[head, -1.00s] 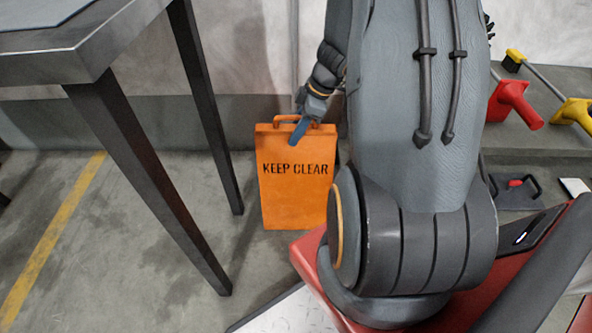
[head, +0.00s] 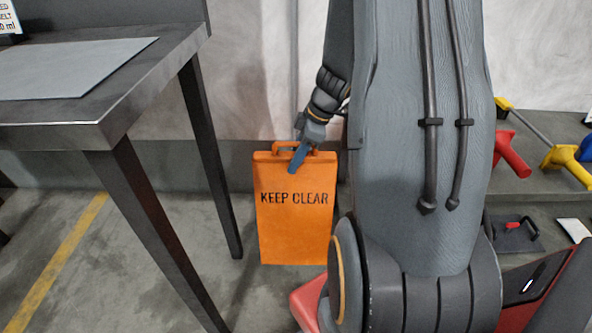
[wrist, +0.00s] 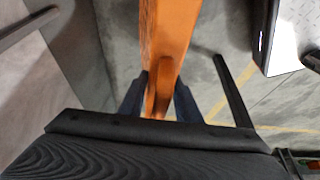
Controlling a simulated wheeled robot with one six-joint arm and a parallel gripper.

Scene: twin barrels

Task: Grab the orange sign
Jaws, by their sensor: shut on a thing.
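The orange sign (head: 293,225) reads "KEEP CLEAR" and has a loop handle on its top edge. In the head view it is upright, left of my arm, near the back wall. My gripper (head: 293,168) is at the sign's handle, with one blue finger showing in front of the sign's top. In the wrist view the two dark blue fingers of my gripper (wrist: 160,103) are on either side of the orange handle, shut on it. The sign (wrist: 172,30) extends away beyond the fingers. Whether its bottom edge touches the floor is hard to tell.
A dark metal table (head: 105,118) with a grey sheet (head: 75,75) on top stands at the left, its legs close to the sign. Shelves at the right hold red (head: 513,155) and yellow (head: 565,165) tools. Concrete floor lies open at the lower left.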

